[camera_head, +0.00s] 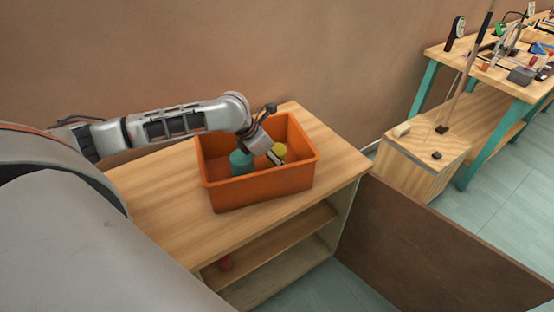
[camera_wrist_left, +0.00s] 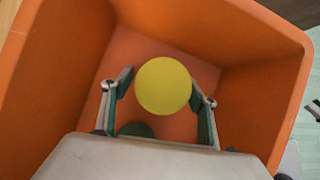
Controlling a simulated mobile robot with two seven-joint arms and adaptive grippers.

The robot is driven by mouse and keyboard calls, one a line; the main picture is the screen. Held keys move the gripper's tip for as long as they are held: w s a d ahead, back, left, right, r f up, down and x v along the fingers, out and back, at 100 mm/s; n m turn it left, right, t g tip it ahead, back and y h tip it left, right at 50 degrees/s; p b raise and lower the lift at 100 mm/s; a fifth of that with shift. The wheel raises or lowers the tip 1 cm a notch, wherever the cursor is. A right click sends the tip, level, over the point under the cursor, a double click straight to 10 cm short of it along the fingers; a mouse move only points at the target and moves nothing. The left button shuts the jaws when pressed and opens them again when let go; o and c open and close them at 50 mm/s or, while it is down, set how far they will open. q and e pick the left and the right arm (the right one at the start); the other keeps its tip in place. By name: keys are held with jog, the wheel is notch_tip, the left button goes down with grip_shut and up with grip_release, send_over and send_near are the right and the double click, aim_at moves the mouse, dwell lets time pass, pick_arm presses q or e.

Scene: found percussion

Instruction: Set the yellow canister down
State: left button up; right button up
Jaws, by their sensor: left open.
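The yellow canister (camera_head: 278,150) is inside the orange crate (camera_head: 262,189) on the wooden cabinet top. In the left wrist view its round yellow top (camera_wrist_left: 163,86) shows between the fingers. My left gripper (camera_head: 274,158) reaches down into the crate. In the left wrist view the gripper (camera_wrist_left: 160,95) is open, with a finger on each side of the canister and a gap visible on both sides. The canister's lower part is hidden, so I cannot tell how it meets the crate floor. A teal canister (camera_head: 241,162) stands in the crate left of the gripper. My right gripper is not in view.
The crate walls rise around the gripper. The wooden cabinet top (camera_head: 160,190) is clear around the crate. A brown panel (camera_head: 430,240) stands to the right, and a workbench with tools (camera_head: 500,75) is farther back.

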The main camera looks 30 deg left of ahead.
pick_arm(q)
jog(key=p+v, duration=0.2)
jog(key=v, duration=0.9)
jog(key=shift+r, duration=0.25)
jog(key=shift+r, duration=0.1)
